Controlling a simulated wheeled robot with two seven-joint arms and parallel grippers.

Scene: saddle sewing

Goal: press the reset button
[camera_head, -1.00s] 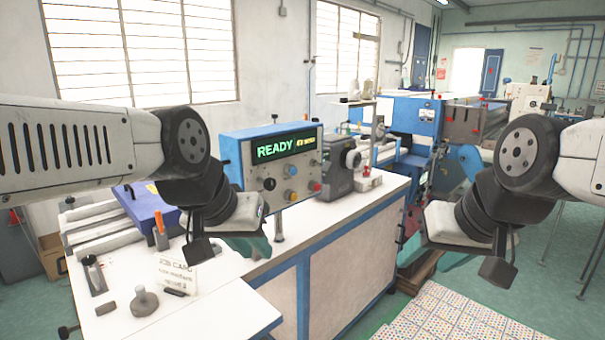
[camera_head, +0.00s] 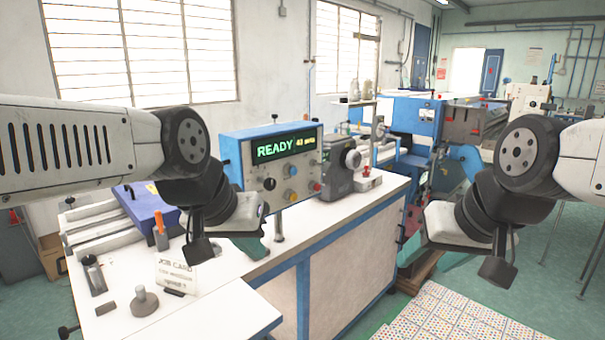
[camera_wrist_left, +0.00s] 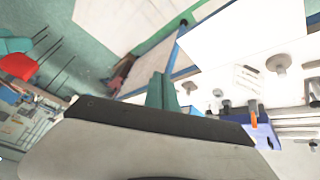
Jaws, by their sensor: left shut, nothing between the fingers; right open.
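The blue and grey control box (camera_head: 272,165) stands on the white bench, its lit display (camera_head: 286,147) reading READY in green beside small yellow text. Its face carries a red button (camera_head: 315,187), a yellow-orange button (camera_head: 289,195), a blue knob (camera_head: 292,170) and a dark knob (camera_head: 269,184). I cannot read which one is labelled reset. My left gripper (camera_head: 252,246) is shut and empty, below and in front of the box, apart from the buttons. Its teal fingers also show in the left wrist view (camera_wrist_left: 161,92). My right gripper (camera_head: 432,248) is open and empty, out to the right.
A job card (camera_head: 177,275), a grey round-based weight (camera_head: 144,302) and small tools lie on the bench (camera_head: 222,318). A blue-topped device (camera_head: 145,205) stands at the left. A grey machine (camera_head: 338,165) stands right of the box. Air between the grippers is clear.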

